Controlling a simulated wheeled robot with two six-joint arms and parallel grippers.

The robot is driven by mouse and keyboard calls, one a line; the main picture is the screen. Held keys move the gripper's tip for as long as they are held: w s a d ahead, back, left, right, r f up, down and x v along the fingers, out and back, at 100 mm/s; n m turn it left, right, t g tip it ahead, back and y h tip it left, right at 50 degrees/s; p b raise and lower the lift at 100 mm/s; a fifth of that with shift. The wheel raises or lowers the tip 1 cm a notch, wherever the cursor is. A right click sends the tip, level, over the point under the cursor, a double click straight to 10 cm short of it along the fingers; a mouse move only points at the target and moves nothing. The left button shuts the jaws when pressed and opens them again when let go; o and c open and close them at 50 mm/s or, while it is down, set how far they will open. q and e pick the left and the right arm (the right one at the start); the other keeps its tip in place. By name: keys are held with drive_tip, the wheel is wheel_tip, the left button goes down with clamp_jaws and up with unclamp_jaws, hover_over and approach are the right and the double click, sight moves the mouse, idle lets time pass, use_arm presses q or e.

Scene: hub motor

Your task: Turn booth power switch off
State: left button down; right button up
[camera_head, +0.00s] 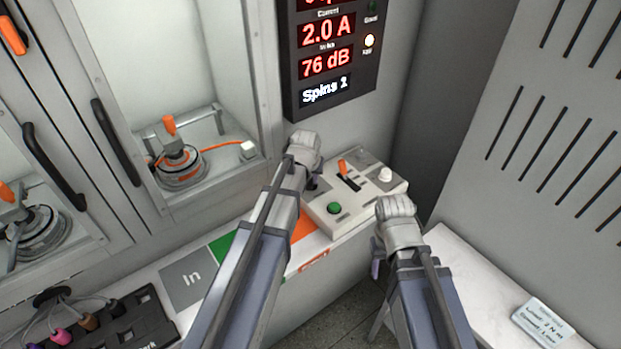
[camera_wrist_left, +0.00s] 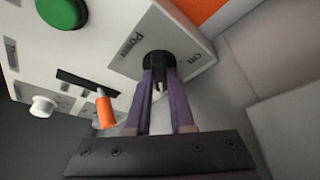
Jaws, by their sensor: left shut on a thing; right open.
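The booth power switch (camera_wrist_left: 158,63) is a black round switch on the light grey control box (camera_head: 350,222), between the lettering "POWER" and "OFF" in the left wrist view. My left gripper (camera_wrist_left: 158,88) has its purple fingers shut on the switch's black lever. In the head view my left wrist hides most of the switch at the box's left end. My right gripper (camera_head: 377,264) is open and empty, in front of the box's right end, and its fingers are partly hidden by its wrist.
The box also carries a green button (camera_head: 334,208), an orange lever (camera_head: 343,167) and a white knob (camera_head: 385,174). A display panel (camera_head: 330,55) hangs above. A booth with a motor (camera_head: 180,165) is at left. A label card (camera_head: 543,322) lies on the right counter.

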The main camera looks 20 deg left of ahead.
use_arm(q)
drive_tip(key=shift+n, duration=0.3)
drive_tip(key=n, duration=0.2)
drive_tip(key=n+y, duration=0.1)
drive_tip(key=shift+w+d+n+g+y, duration=0.1)
drive_tip(key=shift+d+n+g+y, duration=0.05)
drive_tip(key=shift+n+g+y, duration=0.2)
drive_tip(key=n+g+y, duration=0.1)
drive_tip(key=n, duration=0.3)
drive_tip(key=shift+w+d+n, duration=0.1)
drive_tip(key=shift+n, duration=0.25)
drive_tip(key=n+g, duration=0.1)
drive_tip(key=n, duration=0.1)
drive_tip(key=n+y, duration=0.1)
drive_tip(key=n, duration=0.1)
drive_tip(key=shift+w+g, duration=0.15)
drive_tip(key=shift+g, duration=0.2)
drive_tip(key=n, duration=0.2)
drive_tip(key=n+g, duration=0.1)
drive_tip(key=n, duration=0.1)
drive_tip(key=shift+n+g, duration=0.3)
drive_tip(key=shift+n, duration=0.3)
drive_tip(key=c, duration=0.8)
unclamp_jaws()
